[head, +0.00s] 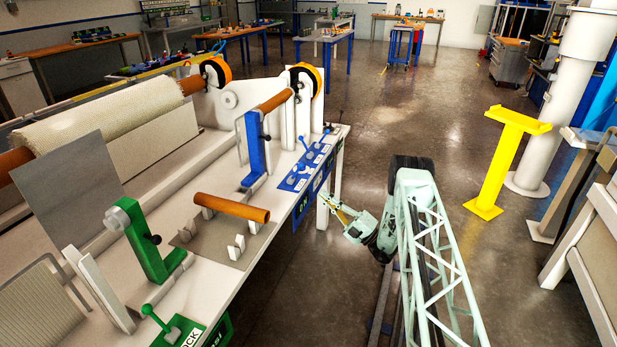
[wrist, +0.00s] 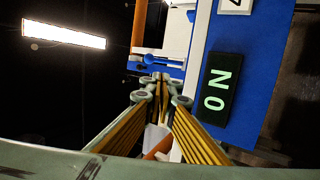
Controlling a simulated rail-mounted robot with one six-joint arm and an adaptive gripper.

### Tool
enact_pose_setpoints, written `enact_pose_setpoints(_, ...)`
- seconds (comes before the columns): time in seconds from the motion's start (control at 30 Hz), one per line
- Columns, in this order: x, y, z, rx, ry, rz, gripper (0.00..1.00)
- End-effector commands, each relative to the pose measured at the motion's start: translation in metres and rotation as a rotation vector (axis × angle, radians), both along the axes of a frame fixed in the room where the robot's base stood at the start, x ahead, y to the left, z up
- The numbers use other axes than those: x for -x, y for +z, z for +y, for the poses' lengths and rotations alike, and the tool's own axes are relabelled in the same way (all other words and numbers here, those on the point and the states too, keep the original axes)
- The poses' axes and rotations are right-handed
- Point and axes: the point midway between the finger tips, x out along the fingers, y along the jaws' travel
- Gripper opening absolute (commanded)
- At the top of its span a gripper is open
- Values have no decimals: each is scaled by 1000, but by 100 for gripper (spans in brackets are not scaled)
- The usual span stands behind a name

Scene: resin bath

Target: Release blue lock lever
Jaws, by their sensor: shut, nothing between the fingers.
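My gripper (head: 334,200) is shut and empty, in front of the machine's right side. It also shows in the wrist view (wrist: 161,86), close to the lever; I cannot tell whether they touch.
A lit ON sign (wrist: 216,90) on the blue front lies right of my fingers. A blue clamp (head: 257,148) and an orange roller (head: 232,207) stand on the machine. A green lever (head: 160,318) is at the near end.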

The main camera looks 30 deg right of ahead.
Motion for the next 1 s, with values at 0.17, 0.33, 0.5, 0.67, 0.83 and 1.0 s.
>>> enact_pose_setpoints(0.17, 4, -11, -7, -23, -12, 4, 0)
enact_pose_setpoints(0.33, 5, -12, -9, -28, -15, 4, 0)
enact_pose_setpoints(0.5, 5, -12, -9, -28, -15, 4, 0)
enact_pose_setpoints(0.67, 4, -12, -8, -27, -15, 5, 0)
enact_pose_setpoints(0.83, 0, -10, -6, -27, -15, 4, 0)
enact_pose_setpoints(1.0, -9, -3, 0, -28, -13, 4, 0)
